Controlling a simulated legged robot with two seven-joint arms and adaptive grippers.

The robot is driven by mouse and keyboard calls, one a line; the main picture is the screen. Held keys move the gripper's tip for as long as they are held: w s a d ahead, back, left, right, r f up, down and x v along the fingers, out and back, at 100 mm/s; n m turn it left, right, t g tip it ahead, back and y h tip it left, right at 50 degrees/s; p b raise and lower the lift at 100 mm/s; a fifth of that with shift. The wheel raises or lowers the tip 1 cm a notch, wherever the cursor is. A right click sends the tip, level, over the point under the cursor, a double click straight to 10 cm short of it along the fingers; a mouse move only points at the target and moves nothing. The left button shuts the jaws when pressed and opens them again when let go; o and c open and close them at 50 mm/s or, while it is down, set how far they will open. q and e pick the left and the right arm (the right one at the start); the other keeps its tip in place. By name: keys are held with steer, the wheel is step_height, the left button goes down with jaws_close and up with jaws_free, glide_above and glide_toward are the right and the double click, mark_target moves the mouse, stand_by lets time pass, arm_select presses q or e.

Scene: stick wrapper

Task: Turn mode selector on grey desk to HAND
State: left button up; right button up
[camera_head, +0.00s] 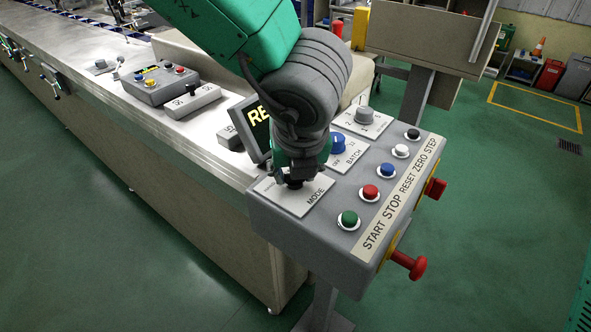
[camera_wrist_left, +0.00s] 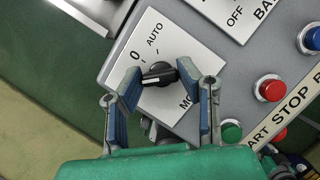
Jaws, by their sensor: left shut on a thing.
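The mode selector (camera_wrist_left: 160,75) is a black knob on a white plate (camera_head: 312,205) at the near left corner of the grey desk (camera_head: 262,215). In the left wrist view its white pointer line points left, below the 0 mark. AUTO is printed above; the HAND lettering is not visible, and a finger covers that side of the plate. My left gripper (camera_head: 294,180) reaches down over the plate and hides most of the knob in the head view. In the wrist view its blue-padded fingers (camera_wrist_left: 161,73) are closed on both sides of the knob. My right gripper is not in view.
Green (camera_head: 348,219), red (camera_head: 370,193) and several other buttons line the desk beside the plate. A blue BATCH knob (camera_head: 337,144) and a grey selector (camera_head: 364,116) sit behind. A red mushroom knob (camera_head: 412,265) sticks out in front. A dark screen (camera_head: 251,122) stands left of the arm.

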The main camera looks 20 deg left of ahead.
arm_select(q)
steer(key=shift+w+r, duration=0.2)
steer(key=shift+w, duration=0.05)
steer(key=o, duration=0.9)
steer(key=shift+o, duration=1.2)
steer(key=shift+f, duration=0.15)
steer(key=shift+s+r, duration=0.15)
steer(key=shift+r, duration=0.05)
steer(key=v, duration=1.1)
steer(key=shift+r, duration=0.2)
steer(key=shift+s, duration=0.1)
